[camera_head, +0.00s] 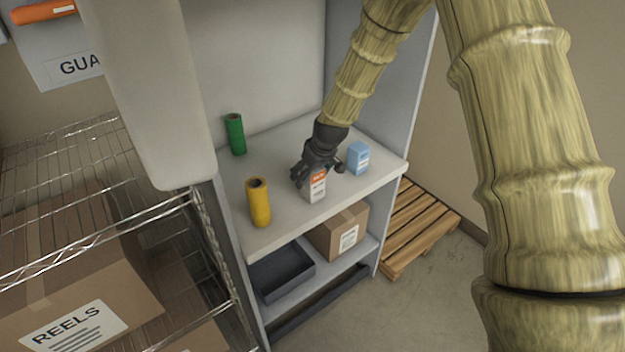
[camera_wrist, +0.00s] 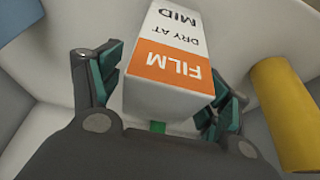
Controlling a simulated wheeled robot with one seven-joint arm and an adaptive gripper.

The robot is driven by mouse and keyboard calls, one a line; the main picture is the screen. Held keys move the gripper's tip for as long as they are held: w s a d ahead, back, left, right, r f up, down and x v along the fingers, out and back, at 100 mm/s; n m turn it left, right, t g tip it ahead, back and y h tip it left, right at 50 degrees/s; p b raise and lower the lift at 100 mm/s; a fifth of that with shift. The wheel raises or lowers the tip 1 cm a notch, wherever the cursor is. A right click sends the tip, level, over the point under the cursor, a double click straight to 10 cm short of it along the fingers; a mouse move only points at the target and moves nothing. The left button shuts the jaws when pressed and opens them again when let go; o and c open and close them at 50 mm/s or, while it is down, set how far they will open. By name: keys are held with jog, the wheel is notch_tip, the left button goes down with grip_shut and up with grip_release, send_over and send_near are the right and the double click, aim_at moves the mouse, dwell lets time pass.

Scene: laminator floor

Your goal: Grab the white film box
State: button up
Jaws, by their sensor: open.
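The white film box (camera_head: 316,186) stands on the upper shelf near its front edge, with an orange band on its label. In the wrist view the film box (camera_wrist: 182,68) reads "FILM" and "DRY AT MID", and its near end sits between the two fingers. My gripper (camera_head: 318,178) is at the box in the head view, partly hiding its top. In the wrist view my gripper (camera_wrist: 165,85) is open, one finger on each side of the box. Whether the fingers touch it I cannot tell.
A blue carton (camera_head: 358,157) stands close to the right of my gripper. A yellow roll (camera_head: 258,203) stands to the left and a green roll (camera_head: 235,134) at the back left. The cabinet's side panels bound the shelf (camera_head: 283,217). A wire rack (camera_head: 100,230) is at the left.

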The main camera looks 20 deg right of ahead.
jog(key=shift+w+f, duration=0.1)
jog(key=shift+f, duration=0.2)
jog(key=c, duration=1.3)
jog(key=shift+r, duration=0.1)
